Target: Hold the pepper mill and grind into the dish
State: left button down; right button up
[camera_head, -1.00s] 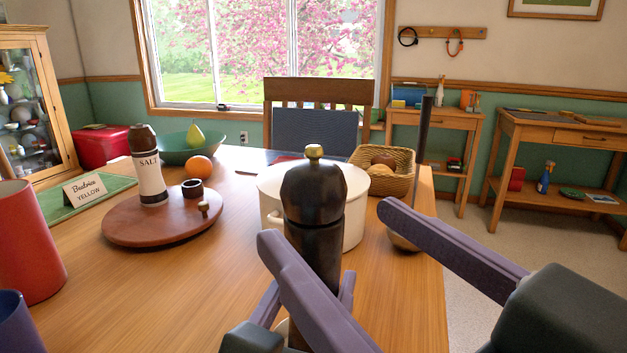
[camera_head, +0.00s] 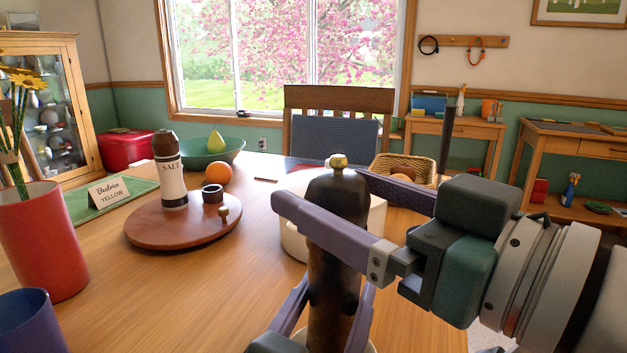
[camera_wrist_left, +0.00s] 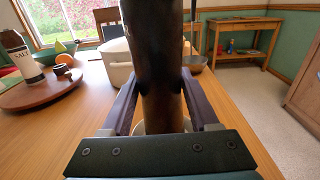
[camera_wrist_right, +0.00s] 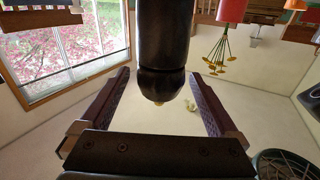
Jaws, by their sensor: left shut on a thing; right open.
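The dark pepper mill (camera_head: 332,270) with a brass knob stands upright at the table's near side. My left gripper (camera_head: 336,292) is shut on its lower body, also seen in the left wrist view (camera_wrist_left: 160,75). My right gripper (camera_head: 318,192) is open around the mill's head, one finger in front and one behind. In the right wrist view, the mill (camera_wrist_right: 163,45) lies between the spread fingers with gaps on both sides. A pale round rim, perhaps the dish (camera_head: 371,347), shows below the mill, mostly hidden.
A white pot (camera_head: 293,238) stands behind the mill. A round wooden board (camera_head: 160,232) at left carries a salt bottle (camera_head: 170,175) and small items. A red vase (camera_head: 45,245) and blue cup (camera_head: 28,325) stand at the left. The table's middle is clear.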

aim_at(311, 183)
jog(key=shift+x, duration=1.95)
jog(key=c, duration=1.4)
jog(key=shift+s+m+h, duration=0.1)
jog(key=shift+m+h, duration=0.2)
jog(key=shift+m+t+h, duration=0.4)
jog(key=shift+t+h, duration=0.1)
jog(key=shift+t, duration=0.1)
jog(key=shift+w+d+m+t+h, duration=0.15)
jog(key=shift+m+t+h, duration=0.3)
jog(key=shift+h, duration=0.25)
jog(key=shift+w+d+m+t+h, duration=0.1)
jog(key=shift+d+m+t+h, duration=0.2)
jog(key=shift+m+h, duration=0.35)
jog(key=shift+w+d+m+t+h, duration=0.1)
jog(key=shift+m+t+h, duration=0.35)
jog(key=shift+h, duration=0.3)
